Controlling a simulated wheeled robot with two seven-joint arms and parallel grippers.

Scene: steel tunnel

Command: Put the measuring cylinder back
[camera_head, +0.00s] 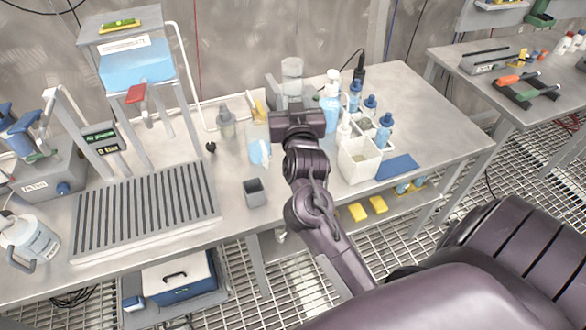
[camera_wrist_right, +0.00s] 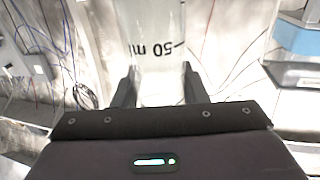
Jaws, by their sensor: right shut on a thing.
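The measuring cylinder (camera_head: 292,68) is clear and upright at the back of the bench in the head view. Its lower part is hidden behind my right gripper (camera_head: 290,112). In the right wrist view the cylinder (camera_wrist_right: 155,40) fills the space between the two fingers, with a "50 ml" mark facing the camera. My right gripper (camera_wrist_right: 158,85) is shut on it. I cannot tell whether its base touches the bench. My left gripper is not in view.
A white caddy (camera_head: 360,165) with blue-capped bottles stands right of my arm. A slatted drying rack (camera_head: 147,208) lies left. The bench's right end is clear.

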